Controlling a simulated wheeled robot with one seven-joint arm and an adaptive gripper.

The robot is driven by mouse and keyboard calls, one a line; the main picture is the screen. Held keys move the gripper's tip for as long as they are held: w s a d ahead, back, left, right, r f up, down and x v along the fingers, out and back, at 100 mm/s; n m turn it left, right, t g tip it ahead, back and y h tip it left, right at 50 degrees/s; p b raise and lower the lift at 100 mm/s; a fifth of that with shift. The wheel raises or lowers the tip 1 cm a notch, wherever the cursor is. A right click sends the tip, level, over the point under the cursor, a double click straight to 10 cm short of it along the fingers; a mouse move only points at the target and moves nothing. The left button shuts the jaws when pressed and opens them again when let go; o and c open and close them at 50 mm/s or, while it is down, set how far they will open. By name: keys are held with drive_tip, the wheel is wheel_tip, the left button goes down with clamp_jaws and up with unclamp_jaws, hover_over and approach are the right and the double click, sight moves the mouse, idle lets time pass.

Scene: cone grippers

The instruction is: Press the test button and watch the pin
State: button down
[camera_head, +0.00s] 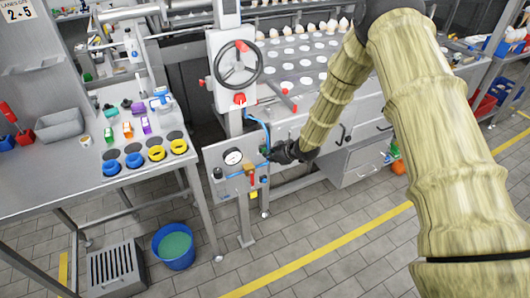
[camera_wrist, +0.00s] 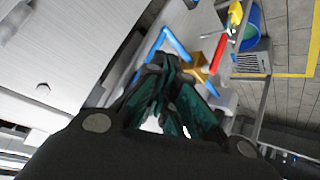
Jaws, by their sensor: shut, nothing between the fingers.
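A grey control panel (camera_head: 222,157) stands on the machine's front leg. It carries a round white gauge (camera_head: 233,157), a small black knob or button (camera_head: 217,173) at its left, and a brass fitting (camera_head: 250,169) with blue tubing. I cannot tell for sure which part is the test button, and I cannot make out the pin. My gripper (camera_head: 272,156) is at the right edge of the panel, shut and empty. In the wrist view its dark fingers (camera_wrist: 163,66) are together beside the blue tube (camera_wrist: 176,44) and the brass fitting (camera_wrist: 203,62); contact cannot be told.
A handwheel (camera_head: 239,64) is above the panel. A steel table (camera_head: 62,160) with coloured rings and small parts is at left. The floor in front is clear.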

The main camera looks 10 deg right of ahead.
drive_tip(key=shift+s, duration=0.1)
idle(0.3)
drive_tip(key=shift+s+d, duration=0.3)
drive_tip(key=shift+s, duration=0.5)
drive_tip(key=shift+s+d, duration=0.25)
drive_tip(key=shift+s, duration=0.55)
drive_tip(key=shift+s+d, duration=0.25)
drive_tip(key=shift+s, duration=0.5)
drive_tip(key=shift+s+d, duration=0.25)
drive_tip(key=shift+s, duration=0.55)
drive_tip(key=s+d+f+m+g+h, duration=0.15)
drive_tip(key=s+f, duration=0.25)
drive_tip(key=s, duration=0.4)
drive_tip(key=s+f+m+g, duration=0.1)
drive_tip(key=s+f+m, duration=0.25)
drive_tip(key=s, duration=0.45)
drive_tip(key=s+d+f+m+g+h, duration=0.1)
drive_tip(key=s+f, duration=0.4)
drive_tip(key=s, duration=0.3)
drive_tip(key=s+d+m+g+h, duration=0.1)
drive_tip(key=s+d+m+g, duration=0.1)
drive_tip(key=s, duration=1)
drive_tip(key=s+d+f+m+g+h, duration=0.1)
drive_tip(key=s+d+m+g+h, duration=0.1)
drive_tip(key=s, duration=1)
drive_tip(key=shift+s+d+f+m, duration=0.15)
drive_tip(key=shift+f+m, duration=0.15)
drive_tip(key=shift+m, duration=0.5)
